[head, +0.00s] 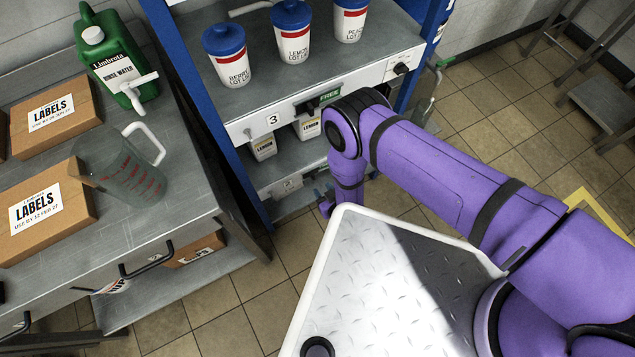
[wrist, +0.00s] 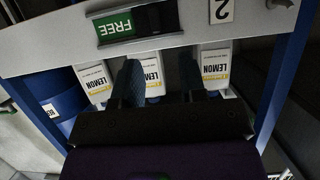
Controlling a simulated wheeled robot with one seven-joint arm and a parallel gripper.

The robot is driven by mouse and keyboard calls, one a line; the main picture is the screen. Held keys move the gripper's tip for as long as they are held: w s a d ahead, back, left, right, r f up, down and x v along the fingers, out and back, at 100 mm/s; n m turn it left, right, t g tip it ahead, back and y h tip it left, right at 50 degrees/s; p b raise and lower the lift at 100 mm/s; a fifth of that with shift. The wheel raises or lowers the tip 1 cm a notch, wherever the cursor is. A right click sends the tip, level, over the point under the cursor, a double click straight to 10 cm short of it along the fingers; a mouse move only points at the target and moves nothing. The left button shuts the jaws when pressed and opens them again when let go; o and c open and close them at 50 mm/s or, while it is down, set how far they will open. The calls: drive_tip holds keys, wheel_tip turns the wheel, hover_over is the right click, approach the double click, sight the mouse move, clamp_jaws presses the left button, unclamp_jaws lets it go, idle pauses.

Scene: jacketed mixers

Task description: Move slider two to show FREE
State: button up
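The number 2 plate (wrist: 222,10) is upside down in the wrist view, on a pale shelf rail. Beside it is slider two (wrist: 157,19), a black block in a dark slot, with a green FREE label (wrist: 116,27) showing to its left. My gripper (wrist: 160,70) has two dark fingers apart with nothing held between them; its tips appear close to the rail and apart from the slider. In the head view my gripper (head: 326,204) is small and low by the rack, and slider two cannot be made out there.
Several LEMON cartons (wrist: 215,72) stand behind the fingers. A blue container (wrist: 58,95) is at the left. In the head view, the number 3 plate (head: 272,119) and a FREE label (head: 330,95) are on the rail above. A workbench (head: 120,236) stands left; tiled floor lies between.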

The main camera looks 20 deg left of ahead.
drive_tip(key=shift+v, duration=1.6)
drive_tip(key=shift+s, duration=0.1)
